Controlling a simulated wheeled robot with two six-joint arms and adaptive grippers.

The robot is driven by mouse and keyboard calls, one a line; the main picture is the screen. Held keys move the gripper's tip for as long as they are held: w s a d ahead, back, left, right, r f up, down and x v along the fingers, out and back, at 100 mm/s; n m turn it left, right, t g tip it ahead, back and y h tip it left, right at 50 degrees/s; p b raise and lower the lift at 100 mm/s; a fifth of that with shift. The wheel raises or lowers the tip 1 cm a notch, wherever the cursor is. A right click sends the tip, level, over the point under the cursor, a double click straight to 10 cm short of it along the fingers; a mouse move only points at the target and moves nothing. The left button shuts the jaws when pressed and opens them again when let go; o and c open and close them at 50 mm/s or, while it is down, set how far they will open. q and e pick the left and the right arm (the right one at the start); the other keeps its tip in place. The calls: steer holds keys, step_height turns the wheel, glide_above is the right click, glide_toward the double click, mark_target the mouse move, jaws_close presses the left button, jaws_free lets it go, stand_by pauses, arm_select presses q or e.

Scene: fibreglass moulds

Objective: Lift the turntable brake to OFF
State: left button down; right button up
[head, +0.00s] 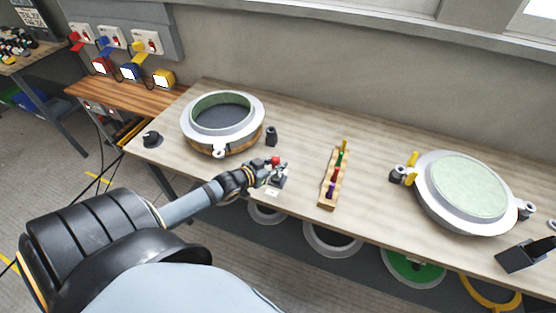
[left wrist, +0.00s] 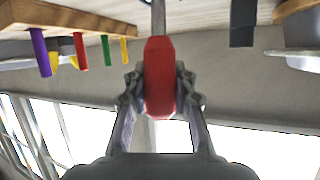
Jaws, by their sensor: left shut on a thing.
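The turntable brake is a small lever with a red grip (left wrist: 159,80) on a thin metal rod (left wrist: 158,18). In the head view its red end (head: 275,160) shows just past my fingers, above a dark base (head: 277,183) near the bench's front edge. My left gripper (head: 266,173) is shut on the red grip. The left wrist view shows the fingers (left wrist: 160,98) on both sides of it. The turntable (head: 240,146) is a wooden disc behind and left of the lever, with a round grey and green mould (head: 256,104) on it. My right gripper is not in view.
A wooden rack (head: 325,204) with several coloured pegs stands right of the lever. A second round mould (head: 470,185) sits further right, near a dark stand (head: 525,255). A black dial (head: 152,139) is at the left bench end. Several rings hang below the bench.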

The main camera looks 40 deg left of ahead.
arm_select(q)
steer(key=shift+w+a+g, duration=0.1)
steer(key=shift+w+g, duration=0.2)
steer(key=shift+w, duration=0.05)
steer(key=shift+w+g+b, duration=0.25)
steer(key=shift+g+b, duration=0.15)
steer(key=shift+b, duration=0.2)
steer(key=shift+a, duration=0.1)
steer(key=c, duration=1.1)
jaws_free()
steer(key=shift+w, duration=0.1)
steer(key=shift+o, duration=0.2)
